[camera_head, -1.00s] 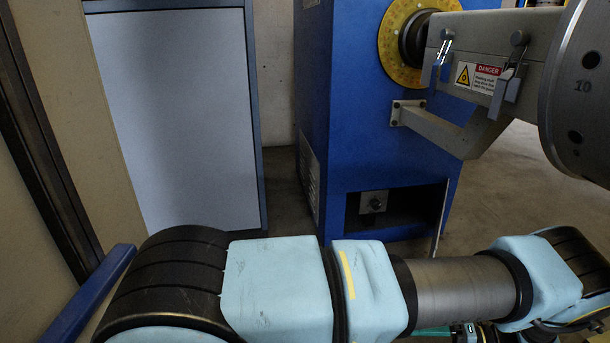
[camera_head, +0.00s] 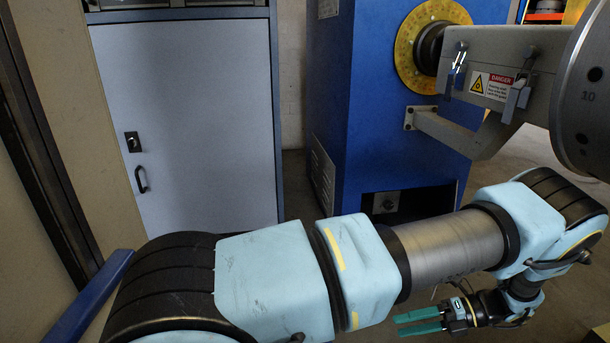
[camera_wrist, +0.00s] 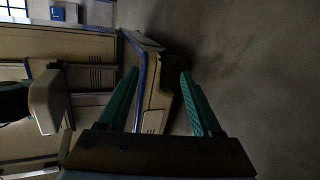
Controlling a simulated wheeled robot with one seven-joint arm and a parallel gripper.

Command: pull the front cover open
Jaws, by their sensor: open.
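No part is clearly marked as the front cover. The likeliest is the grey housing (camera_head: 515,62) at the upper right in the head view. It carries latches and a red DANGER label, looks closed, and lies over the shaft beside the blue machine (camera_head: 385,90). My gripper (camera_head: 397,325) is low at the bottom right in the head view, well below the housing, its teal fingers pointing left. In the wrist view my gripper (camera_wrist: 159,72) is open, with nothing between the fingers. Beyond them are a beige machine body with a blue edge (camera_wrist: 150,90) and floor.
A grey cabinet door (camera_head: 195,110) with a black handle (camera_head: 141,180) stands closed at the left. A yellow disc (camera_head: 408,48) sits on the blue machine, above a dark lower recess (camera_head: 425,202). Concrete floor (camera_wrist: 265,70) is clear right of the fingers.

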